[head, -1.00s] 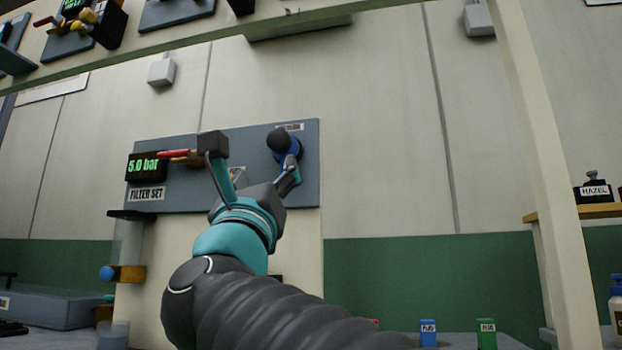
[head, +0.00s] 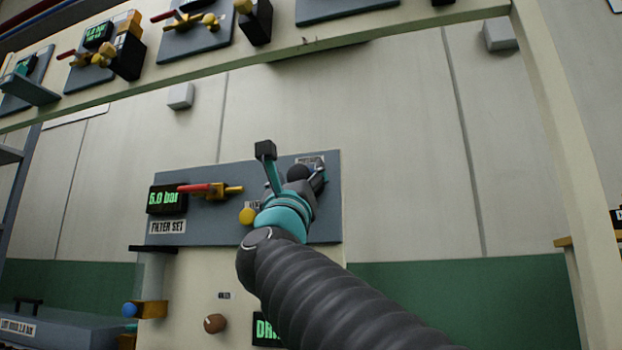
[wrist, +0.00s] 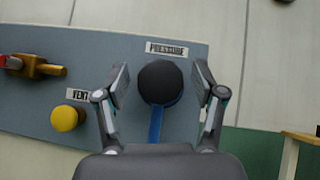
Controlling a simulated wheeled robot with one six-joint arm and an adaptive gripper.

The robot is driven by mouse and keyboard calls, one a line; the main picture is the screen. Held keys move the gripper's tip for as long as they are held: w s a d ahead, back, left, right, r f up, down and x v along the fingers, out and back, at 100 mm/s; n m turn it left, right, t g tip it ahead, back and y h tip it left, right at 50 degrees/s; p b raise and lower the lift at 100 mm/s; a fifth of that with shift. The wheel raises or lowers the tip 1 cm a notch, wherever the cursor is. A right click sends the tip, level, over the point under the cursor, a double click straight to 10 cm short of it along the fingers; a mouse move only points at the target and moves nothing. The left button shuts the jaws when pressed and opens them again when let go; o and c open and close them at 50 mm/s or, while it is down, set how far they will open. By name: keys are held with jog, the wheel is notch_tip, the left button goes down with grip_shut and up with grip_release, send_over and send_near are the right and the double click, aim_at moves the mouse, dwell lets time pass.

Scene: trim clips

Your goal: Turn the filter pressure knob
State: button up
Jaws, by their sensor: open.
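The pressure knob (wrist: 160,82) is round and black, with a blue bar pointing down below it, under the PRESSURE label (wrist: 167,48) in the wrist view. My gripper (wrist: 160,76) is open, with one finger on each side of the knob and visible gaps between. I cannot tell how far the fingers reach along its depth. In the head view, the knob (head: 298,172) is partly hidden by my gripper (head: 304,184). The display (head: 166,198) on the blue-grey panel (head: 200,238) reads about 5.0 bar, above the FILTER SET label.
A yellow VENT knob (wrist: 65,118) sits left of my gripper, and a red-handled brass valve (head: 210,190) is further left. A brown knob (head: 214,323) and another display (head: 266,331) are below the panel. An overhead beam (head: 380,32) crosses above.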

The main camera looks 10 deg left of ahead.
jog(key=shift+w+r, duration=0.1)
jog(key=shift+c, duration=0.2)
jog(key=c, duration=1.1)
jog(key=shift+n, duration=0.5)
jog(key=n+g+y, duration=0.1)
jog(key=n+y, duration=0.4)
jog(key=shift+d+r+g, duration=0.1)
jog(key=shift+g, duration=0.3)
jog(key=n+g+y+p, duration=0.1)
jog(key=n+g+y, duration=0.1)
jog(key=n, duration=0.1)
jog(key=n+g+y+p, duration=0.1)
jog(key=n+y+p, duration=0.1)
jog(key=n, duration=0.1)
jog(key=shift+r+n+g+p, duration=0.2)
jog(key=shift+n+g+p, duration=0.1)
jog(key=shift+g, duration=0.1)
jog(key=shift+f+n+g+y+p, duration=0.2)
jog(key=shift+n+g+y+p, duration=0.4)
jog(key=shift+n+g+p, duration=0.5)
jog(key=shift+f+n+g+p, duration=0.15)
jog(key=shift+n+g+p, duration=0.25)
jog(key=shift+n+p, duration=0.65)
